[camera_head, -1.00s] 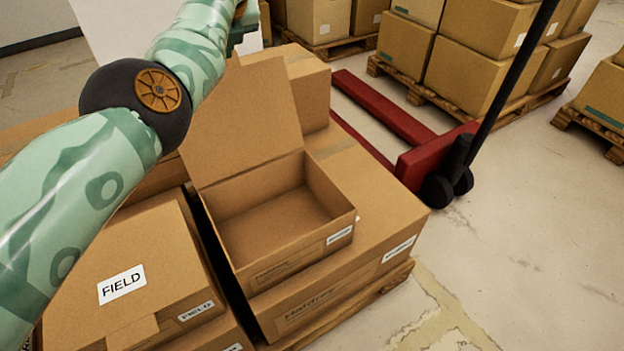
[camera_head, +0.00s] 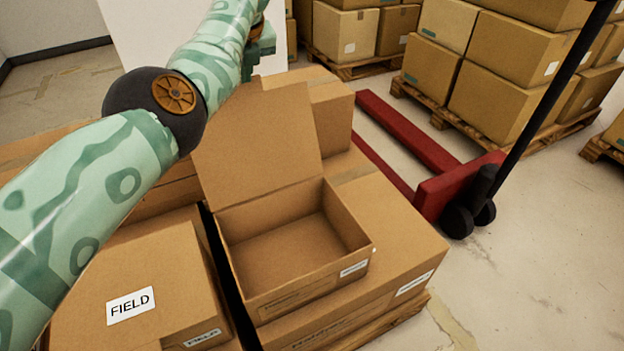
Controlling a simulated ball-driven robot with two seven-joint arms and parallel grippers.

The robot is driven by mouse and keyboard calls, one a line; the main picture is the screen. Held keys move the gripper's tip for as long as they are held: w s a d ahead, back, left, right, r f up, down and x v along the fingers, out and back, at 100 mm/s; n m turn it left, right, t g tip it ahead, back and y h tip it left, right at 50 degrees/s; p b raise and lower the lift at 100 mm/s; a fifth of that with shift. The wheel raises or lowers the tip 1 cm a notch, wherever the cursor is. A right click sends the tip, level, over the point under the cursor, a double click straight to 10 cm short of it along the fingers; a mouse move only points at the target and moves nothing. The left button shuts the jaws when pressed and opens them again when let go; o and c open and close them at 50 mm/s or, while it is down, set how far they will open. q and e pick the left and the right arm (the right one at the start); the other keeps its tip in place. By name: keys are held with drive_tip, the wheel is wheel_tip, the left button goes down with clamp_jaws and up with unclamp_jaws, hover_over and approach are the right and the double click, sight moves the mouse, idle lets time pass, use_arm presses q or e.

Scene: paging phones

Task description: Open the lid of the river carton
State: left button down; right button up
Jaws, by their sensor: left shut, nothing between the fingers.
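An open carton (camera_head: 290,240) stands on top of a larger carton in the middle of the view, and its inside looks empty. Its lid (camera_head: 255,140) stands up at the back, tilted away from the opening. The small label on its front is too blurred to read, so I cannot tell by name that it is the river carton. My left gripper (camera_head: 259,62) is shut and empty just beyond the lid's top edge, partly hidden; I cannot tell whether it touches the lid. My right gripper is not in view.
A closed carton labelled FIELD (camera_head: 130,270) stands at the left. Another carton (camera_head: 325,108) is behind the lid. A red pallet jack (camera_head: 440,190) with a black handle stands at the right. Loaded pallets (camera_head: 500,80) stand farther back. The floor at the right front is clear.

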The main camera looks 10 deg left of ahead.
use_arm(q)
drive_tip(key=shift+r, duration=0.25)
drive_tip(key=p+v, duration=0.8)
drive_tip(key=v, duration=0.7)
drive_tip(key=shift+s+d+r, duration=0.15)
drive_tip(key=shift+s+r, duration=0.05)
drive_tip(key=shift+r, duration=0.15)
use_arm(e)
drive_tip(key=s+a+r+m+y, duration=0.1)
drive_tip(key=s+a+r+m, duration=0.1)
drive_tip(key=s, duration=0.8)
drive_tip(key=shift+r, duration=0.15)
use_arm(q)
drive_tip(key=shift+f, duration=0.1)
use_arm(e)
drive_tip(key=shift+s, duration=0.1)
